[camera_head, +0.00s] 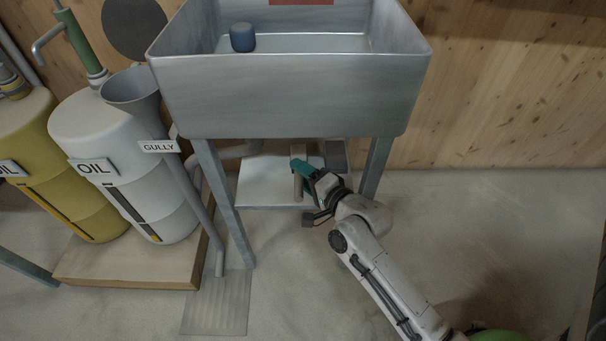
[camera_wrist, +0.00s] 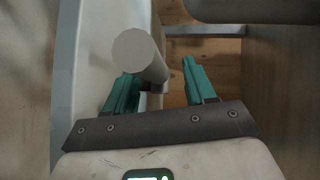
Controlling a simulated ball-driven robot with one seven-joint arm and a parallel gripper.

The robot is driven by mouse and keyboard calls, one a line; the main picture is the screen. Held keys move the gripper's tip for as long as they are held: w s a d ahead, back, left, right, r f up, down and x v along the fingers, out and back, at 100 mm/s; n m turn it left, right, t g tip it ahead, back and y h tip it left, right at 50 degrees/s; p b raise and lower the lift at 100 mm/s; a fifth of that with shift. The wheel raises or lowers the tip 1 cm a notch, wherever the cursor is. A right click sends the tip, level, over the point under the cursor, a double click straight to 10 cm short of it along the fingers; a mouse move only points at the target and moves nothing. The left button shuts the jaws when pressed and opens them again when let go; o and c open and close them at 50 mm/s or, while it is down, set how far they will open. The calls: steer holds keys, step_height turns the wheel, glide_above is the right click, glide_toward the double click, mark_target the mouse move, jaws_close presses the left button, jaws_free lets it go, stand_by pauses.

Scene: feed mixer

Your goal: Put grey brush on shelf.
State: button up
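A grey-brown rod (camera_head: 298,187), which may be the handle of the grey brush, stands out at the low shelf under the sink. In the wrist view a round-ended pale rod (camera_wrist: 140,55) lies between the teal fingers. It overlaps the left finger, and a gap shows between it and the right finger. My gripper (camera_head: 303,166) is open at the low shelf; it also shows in the wrist view (camera_wrist: 160,80). No bristles can be made out. The low shelf (camera_head: 262,190) is a pale board between the sink legs.
The metal sink (camera_head: 290,95) hangs above my gripper, with a blue cup-like object (camera_head: 242,37) in it. Sink legs (camera_head: 222,200) flank the shelf. A dark grey block (camera_head: 336,156) is right of the fingers. Oil drums (camera_head: 125,160) stand left; floor at right is clear.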

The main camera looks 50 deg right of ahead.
steer(key=p+v, duration=0.3)
steer(key=v, duration=0.9)
steer(key=a+f+n+g+y, duration=0.4)
steer(key=a+f+n+g, duration=0.15)
steer(key=a+n, duration=0.3)
steer(key=s+a+n+g+h, duration=0.1)
steer(key=s+n+g, duration=0.8)
steer(key=n, duration=0.1)
steer(key=shift+s+a, duration=0.3)
steer(key=shift+s, duration=0.05)
